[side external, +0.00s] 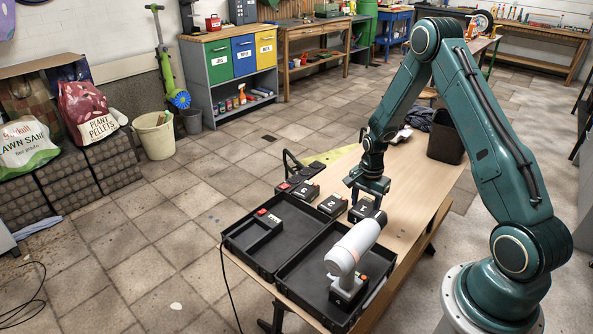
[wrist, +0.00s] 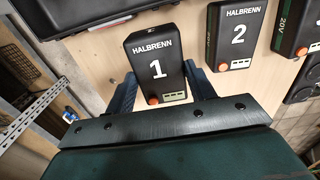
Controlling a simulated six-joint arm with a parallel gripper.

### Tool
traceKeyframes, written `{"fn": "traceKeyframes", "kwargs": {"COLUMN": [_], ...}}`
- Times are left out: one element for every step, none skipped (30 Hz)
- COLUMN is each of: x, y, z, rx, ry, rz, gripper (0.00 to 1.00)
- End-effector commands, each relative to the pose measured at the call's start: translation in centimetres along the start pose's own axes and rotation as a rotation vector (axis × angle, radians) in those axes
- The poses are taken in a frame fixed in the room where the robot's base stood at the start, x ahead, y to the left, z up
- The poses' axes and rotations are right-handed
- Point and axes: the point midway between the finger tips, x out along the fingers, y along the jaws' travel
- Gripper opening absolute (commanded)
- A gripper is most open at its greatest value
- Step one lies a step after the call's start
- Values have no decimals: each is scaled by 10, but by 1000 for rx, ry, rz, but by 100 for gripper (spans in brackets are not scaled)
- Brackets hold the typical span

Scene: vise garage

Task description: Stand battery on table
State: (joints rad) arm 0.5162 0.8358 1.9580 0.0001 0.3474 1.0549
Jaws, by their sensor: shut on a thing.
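My gripper (side external: 370,187) is shut on the black battery marked 1 (side external: 361,211), close to the table near the open case. In the wrist view, the battery marked 1 (wrist: 158,68) sits between the two dark blue fingers, its number facing the camera. Whether its underside touches the wooden table (side external: 408,192) cannot be told. The battery marked 2 (side external: 332,205) rests on the table beside it, and the battery marked 3 (side external: 305,191) is farther left in the row. Battery 2 also shows in the wrist view (wrist: 236,33).
An open black case (side external: 283,266) lies on the front of the table. It holds a grey-white power tool (side external: 354,246) on the right and a black block with a red part (side external: 263,231) on the left. A dark bin (side external: 446,137) stands at the far right. The tabletop right of my gripper is clear.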

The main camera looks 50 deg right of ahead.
Motion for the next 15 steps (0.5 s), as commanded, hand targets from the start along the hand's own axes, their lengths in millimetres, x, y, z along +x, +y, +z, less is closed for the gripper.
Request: {"fn": "traceKeyframes", "kwargs": {"x": [2,4,7,10,13,17,20,23,27,30,32,34,35,36,37], "y": [0,0,0,0,0,0,0,0,0,0,0,0,0,0,0], "z": [0,0,0,0,0,0,0,0,0,0,0,0,0,0,0], "rx": [0,0,0,0,0,0,0,0,0,0,0,0,0,0,0], "ry": [0,0,-1,-1,-1,-1,-1,-1,-1,-1,-1,-1,0,0,0], "rz": [0,0,1,1,1,2,2,1,2,2,2,1,0,0,-1], "gripper": [17,17,17,17,17,17,17,17,17,17,17,17,17,17,17]}}
